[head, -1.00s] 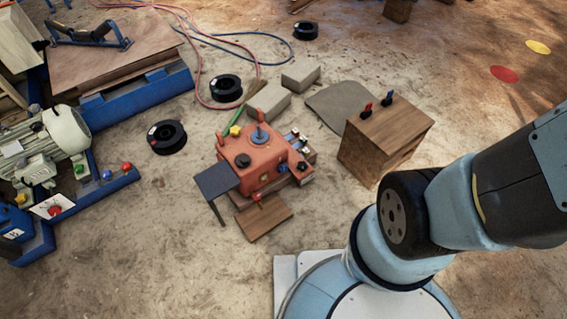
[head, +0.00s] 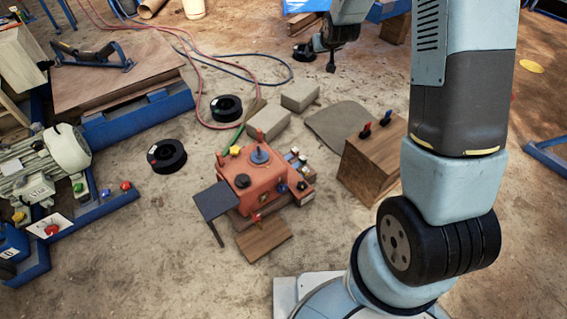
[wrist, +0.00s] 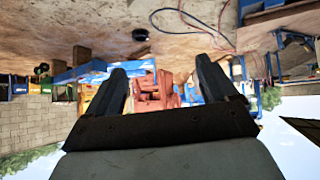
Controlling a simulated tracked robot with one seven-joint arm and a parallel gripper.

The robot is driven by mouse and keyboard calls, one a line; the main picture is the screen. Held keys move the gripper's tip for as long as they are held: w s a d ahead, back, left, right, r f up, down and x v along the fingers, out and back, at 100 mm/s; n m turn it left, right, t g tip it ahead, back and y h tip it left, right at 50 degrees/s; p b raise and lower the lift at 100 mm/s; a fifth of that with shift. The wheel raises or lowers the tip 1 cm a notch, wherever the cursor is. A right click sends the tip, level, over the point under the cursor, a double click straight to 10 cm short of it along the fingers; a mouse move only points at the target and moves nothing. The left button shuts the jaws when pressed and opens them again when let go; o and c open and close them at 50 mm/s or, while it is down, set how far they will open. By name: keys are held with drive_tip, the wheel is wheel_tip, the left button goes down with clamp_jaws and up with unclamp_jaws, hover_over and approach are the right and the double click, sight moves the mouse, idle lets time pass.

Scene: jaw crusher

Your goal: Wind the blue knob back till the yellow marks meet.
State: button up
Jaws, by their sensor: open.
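An orange-red jaw crusher unit (head: 258,183) stands on the ground in the middle of the head view. A blue knob with a short upright stem (head: 260,155) sits on its top. A black knob (head: 243,181) and a yellow knob (head: 235,150) are also on it. I cannot make out the yellow marks at this size. My gripper (head: 331,65) is raised at the top of the head view, well apart from the unit. In the wrist view my gripper (wrist: 162,75) has its two dark fingers spread, with nothing held between them.
A wooden box (head: 372,165) with red and blue levers stands right of the unit. Grey blocks (head: 300,96) lie behind it. Black reels (head: 167,155) and red and blue hoses lie at left and back. A dark plate (head: 215,200) juts from the unit's left.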

drive_tip(key=w+a+f+n+t+y, duration=0.1)
drive_tip(key=w+a+f, duration=0.1)
drive_tip(key=f, duration=0.7)
drive_tip(key=w+a+f, duration=0.3)
drive_tip(key=f, duration=0.7)
drive_tip(key=n+t+y, duration=0.1)
drive_tip(key=n+y, duration=0.3)
drive_tip(key=y, duration=0.1)
approach(284, 190)
drive_tip(key=x, duration=0.9)
drive_tip(key=shift+w+a+r, duration=0.1)
drive_tip(key=shift+a+r, duration=0.1)
drive_tip(key=shift+r, duration=0.05)
drive_tip(key=shift+c, duration=0.4)
